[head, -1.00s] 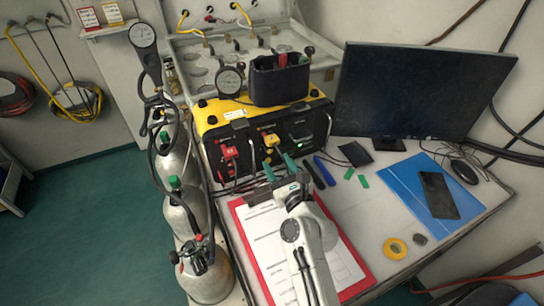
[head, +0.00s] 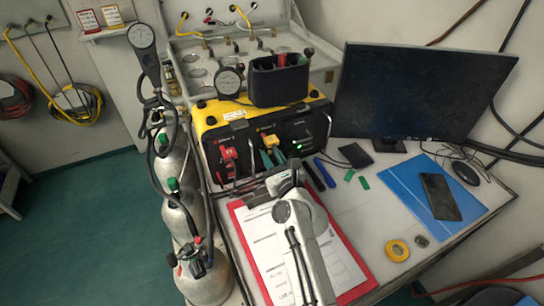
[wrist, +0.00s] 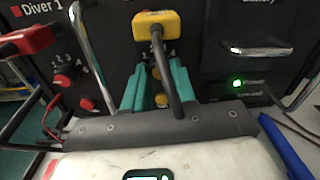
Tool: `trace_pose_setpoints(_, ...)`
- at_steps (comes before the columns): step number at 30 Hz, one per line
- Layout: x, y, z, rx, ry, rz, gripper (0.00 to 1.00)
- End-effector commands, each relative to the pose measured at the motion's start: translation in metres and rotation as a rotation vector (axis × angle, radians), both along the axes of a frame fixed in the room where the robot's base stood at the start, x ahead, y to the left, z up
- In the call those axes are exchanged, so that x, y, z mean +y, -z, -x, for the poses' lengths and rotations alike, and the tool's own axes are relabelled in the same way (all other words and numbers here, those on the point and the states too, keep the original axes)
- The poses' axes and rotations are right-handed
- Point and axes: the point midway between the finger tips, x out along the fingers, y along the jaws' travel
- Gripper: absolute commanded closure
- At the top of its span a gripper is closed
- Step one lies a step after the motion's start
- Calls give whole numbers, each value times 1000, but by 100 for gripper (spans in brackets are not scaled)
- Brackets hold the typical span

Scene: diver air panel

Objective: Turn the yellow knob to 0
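A yellow knob (wrist: 156,73) shows in the wrist view on the black panel front, below a yellow plug (wrist: 158,25). The plug's dark cable hangs in front and hides part of the knob and its scale, so its setting is unreadable. My gripper (wrist: 156,85) is open, with a teal finger on each side of the knob and cable. I cannot tell whether the fingers touch the knob. In the head view, my gripper (head: 273,157) is at the front of the yellow-and-black air panel (head: 215,115), just under the yellow plug (head: 269,140).
A smaller yellow knob (wrist: 161,100) sits below the first. A red knob (wrist: 63,80), a red plug (wrist: 25,40) and a metal handle (wrist: 92,55) are to the left. Another handle (wrist: 255,50) is right. A clipboard (head: 362,277) lies under my arm.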

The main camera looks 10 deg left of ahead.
Motion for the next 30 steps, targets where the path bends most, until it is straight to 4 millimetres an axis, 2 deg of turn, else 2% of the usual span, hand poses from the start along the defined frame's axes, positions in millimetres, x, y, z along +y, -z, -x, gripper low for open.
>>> trace_pose_setpoints(1,0,0,0,0,0,0,81)
trace_pose_setpoints(7,0,0,0,0,0,0,100)
trace_pose_setpoints(20,0,1,0,-39,1,56,100)
trace_pose_setpoints(30,-1,2,0,-183,1,271,100)
